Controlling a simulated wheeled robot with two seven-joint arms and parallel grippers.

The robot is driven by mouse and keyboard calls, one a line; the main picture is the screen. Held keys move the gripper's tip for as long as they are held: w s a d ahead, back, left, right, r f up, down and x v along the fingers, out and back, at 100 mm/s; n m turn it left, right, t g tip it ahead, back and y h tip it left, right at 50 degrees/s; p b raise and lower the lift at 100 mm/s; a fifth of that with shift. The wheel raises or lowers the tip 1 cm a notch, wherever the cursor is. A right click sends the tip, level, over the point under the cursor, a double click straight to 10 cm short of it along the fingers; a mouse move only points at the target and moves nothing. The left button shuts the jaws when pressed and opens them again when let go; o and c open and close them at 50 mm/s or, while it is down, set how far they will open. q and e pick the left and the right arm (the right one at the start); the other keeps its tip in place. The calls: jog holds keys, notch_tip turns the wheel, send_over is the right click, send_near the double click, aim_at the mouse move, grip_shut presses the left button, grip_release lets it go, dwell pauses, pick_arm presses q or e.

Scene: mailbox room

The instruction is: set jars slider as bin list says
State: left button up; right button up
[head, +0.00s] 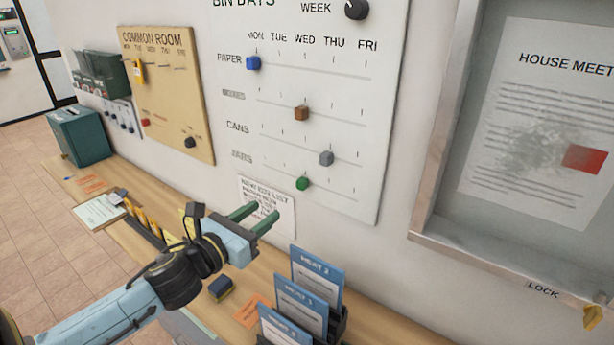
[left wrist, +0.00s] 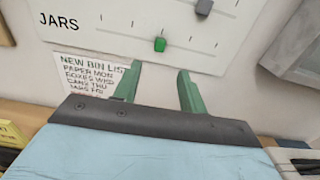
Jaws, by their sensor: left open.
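The green jars slider (head: 303,183) sits on the lowest row of the white bin days board (head: 345,190), at about the third tick, under WED. It also shows in the left wrist view (left wrist: 159,44). The bin list (head: 267,207) is on the wall below the board; in the left wrist view (left wrist: 85,72) it reads paper MON, boxes WED, cans THU, and a jars line that looks like FRI. My left gripper (head: 265,211) is open and empty, with its green fingers just below the jars slider and apart from it. The fingers partly cover the list.
The grey cans slider (head: 326,158), brown slider (head: 301,113) and blue paper slider (head: 253,63) sit on the rows above. A leaflet rack (head: 310,300) stands on the wooden shelf below. A framed glass case (head: 435,150) is at right. The jars row right of the slider is clear.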

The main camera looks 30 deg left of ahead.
aim_at(299, 184)
pick_arm(q)
jog(key=w, duration=0.2)
jog(key=w+p, duration=0.1)
jog(key=w, duration=0.5)
jog(key=shift+w+d+r+p, duration=0.15)
jog(key=shift+d+r+p, duration=0.05)
jog(key=shift+d+p, duration=0.15)
jog(key=shift+w+d, duration=0.1)
jog(key=shift+w, duration=1.1)
jog(key=shift+w+f, duration=0.1)
jog(key=shift+w, duration=0.6)
grip_shut()
pick_arm(e)
jog(key=shift+g, duration=0.4)
jog(key=s, duration=0.1)
jog(key=s+r, duration=0.1)
jog(key=s, duration=0.1)
jog(key=s+r, duration=0.1)
jog(key=s, duration=0.1)
jog(key=shift+s+d, duration=0.1)
jog(key=shift+d, duration=0.15)
pick_arm(q)
jog(key=shift+d, duration=0.1)
